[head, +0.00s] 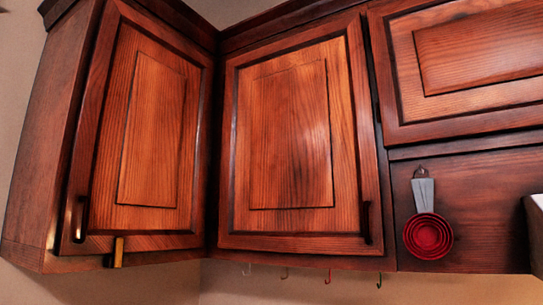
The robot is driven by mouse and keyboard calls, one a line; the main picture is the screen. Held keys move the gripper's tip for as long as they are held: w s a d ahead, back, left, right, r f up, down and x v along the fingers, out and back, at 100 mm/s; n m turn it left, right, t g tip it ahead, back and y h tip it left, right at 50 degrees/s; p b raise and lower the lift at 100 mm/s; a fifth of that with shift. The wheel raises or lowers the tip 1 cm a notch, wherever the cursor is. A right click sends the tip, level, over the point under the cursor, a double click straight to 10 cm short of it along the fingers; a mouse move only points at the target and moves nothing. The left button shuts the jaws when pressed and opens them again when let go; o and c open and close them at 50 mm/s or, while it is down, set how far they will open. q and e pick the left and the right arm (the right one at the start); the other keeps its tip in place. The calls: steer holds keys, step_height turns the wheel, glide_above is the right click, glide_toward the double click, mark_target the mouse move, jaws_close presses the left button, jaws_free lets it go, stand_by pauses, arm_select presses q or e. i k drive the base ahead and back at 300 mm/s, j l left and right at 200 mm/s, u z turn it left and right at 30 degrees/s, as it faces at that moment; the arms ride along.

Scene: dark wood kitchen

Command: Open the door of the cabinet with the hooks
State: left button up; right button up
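The cabinet with the hooks is the middle one, set at an angle in the corner. Its wooden door (290,140) looks closed, flush with its frame. A dark vertical handle (367,222) sits at the door's lower right. Neither of my grippers is in view, so nothing is seen touching the handle or the door.
A left cabinet door (150,130) with a dark handle (80,218) is closed. A small black and yellowish object (116,252) is at its bottom edge; I cannot tell what it is. Red measuring cups (428,236) hang at right, below another closed door (470,60).

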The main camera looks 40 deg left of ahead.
mark_target(300, 172)
steer(key=u, duration=1.1)
